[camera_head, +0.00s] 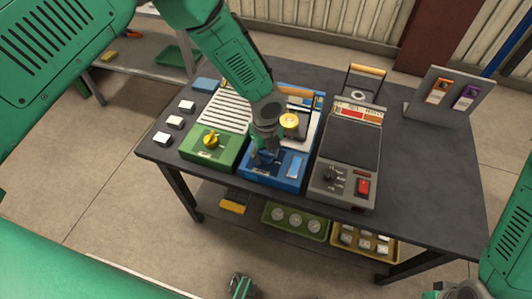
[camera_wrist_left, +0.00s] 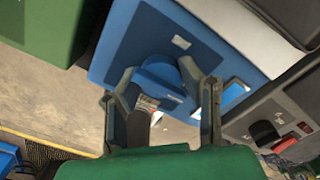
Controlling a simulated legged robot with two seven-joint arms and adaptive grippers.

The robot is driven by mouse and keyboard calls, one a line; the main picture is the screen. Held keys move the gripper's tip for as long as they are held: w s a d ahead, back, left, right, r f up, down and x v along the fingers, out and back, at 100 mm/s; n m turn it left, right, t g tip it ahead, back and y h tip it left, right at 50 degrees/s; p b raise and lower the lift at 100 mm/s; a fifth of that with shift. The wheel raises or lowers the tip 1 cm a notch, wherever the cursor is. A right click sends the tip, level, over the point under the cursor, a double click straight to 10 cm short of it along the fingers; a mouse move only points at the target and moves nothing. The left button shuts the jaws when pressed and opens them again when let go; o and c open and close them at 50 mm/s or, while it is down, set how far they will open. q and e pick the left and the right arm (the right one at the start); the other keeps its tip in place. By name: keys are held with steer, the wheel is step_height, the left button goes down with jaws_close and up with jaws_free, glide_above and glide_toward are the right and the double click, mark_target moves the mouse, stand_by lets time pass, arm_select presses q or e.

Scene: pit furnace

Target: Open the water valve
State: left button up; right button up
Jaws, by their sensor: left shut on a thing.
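The water valve is a blue knob (camera_wrist_left: 158,78) on the front of a blue unit (camera_head: 284,182). The blue unit stands on the dark table between a green unit and a grey device. My left gripper (camera_head: 264,158) reaches down from above onto the front of the blue unit. In the wrist view its two dark fingers (camera_wrist_left: 160,72) are on both sides of the blue knob, shut on it. In the head view the gripper mostly hides the knob.
Left of the blue unit is a green unit (camera_head: 206,149) with a yellow knob. Right of it stands a grey device (camera_head: 349,150) with a red switch. Several small white-topped blocks line the left edge. A panel (camera_head: 449,97) stands at the back right. The right table top is clear.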

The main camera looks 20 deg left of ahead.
mark_target(267, 152)
arm_select(q)
steer(key=shift+w+d+r, duration=0.1)
steer(key=shift+w+r, duration=0.05)
steer(key=shift+w, duration=0.05)
steer(key=o, duration=1)
steer(key=shift+o, duration=0.7)
steer(key=shift+s, duration=0.1)
steer(key=shift+r, duration=0.15)
step_height(267, 152, up, 12)
steer(key=shift+f, duration=0.25)
